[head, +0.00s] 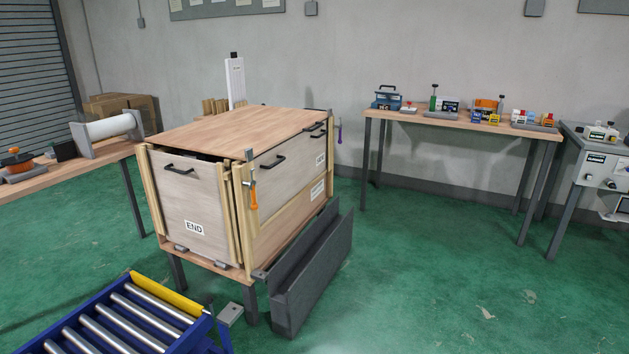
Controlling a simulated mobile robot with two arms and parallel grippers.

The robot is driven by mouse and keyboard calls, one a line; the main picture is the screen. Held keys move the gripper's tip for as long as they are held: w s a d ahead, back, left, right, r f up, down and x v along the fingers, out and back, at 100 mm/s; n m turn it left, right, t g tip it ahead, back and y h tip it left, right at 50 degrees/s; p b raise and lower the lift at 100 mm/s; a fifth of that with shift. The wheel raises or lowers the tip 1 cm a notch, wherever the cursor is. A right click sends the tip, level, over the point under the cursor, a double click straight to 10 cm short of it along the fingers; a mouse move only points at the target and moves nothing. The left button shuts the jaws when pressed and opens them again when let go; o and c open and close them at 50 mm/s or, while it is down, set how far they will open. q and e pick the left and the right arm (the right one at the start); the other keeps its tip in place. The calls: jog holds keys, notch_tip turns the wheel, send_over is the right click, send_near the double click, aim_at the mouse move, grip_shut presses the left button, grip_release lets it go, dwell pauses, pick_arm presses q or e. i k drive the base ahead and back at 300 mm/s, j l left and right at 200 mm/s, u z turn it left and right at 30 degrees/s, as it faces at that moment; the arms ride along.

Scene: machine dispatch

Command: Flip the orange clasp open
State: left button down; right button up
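An orange clasp (253,194) hangs on the near vertical corner of a large wooden crate (207,213), between the end panel marked END and the long side panel. A grey metal piece (249,155) shows above it on the same corner. The clasp's orange handle points downward; whether it is latched is too small to tell. A purple-handled piece (339,133) shows at the crate's far right corner. Neither of my grippers is in the head view.
A blue roller conveyor (190,332) with a yellow end stop is in front at the lower left. A dark grey trough (318,268) stands along the crate's right side. Benches with tools (471,122) stand at the back right. Green floor is open at the right.

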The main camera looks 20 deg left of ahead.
aim_at(254, 206)
jog(key=i+j, duration=0.55)
jog(key=i, duration=0.15)
jog(key=i+j, duration=0.55)
jog(key=i, duration=0.15)
jog(key=l+z, duration=0.05)
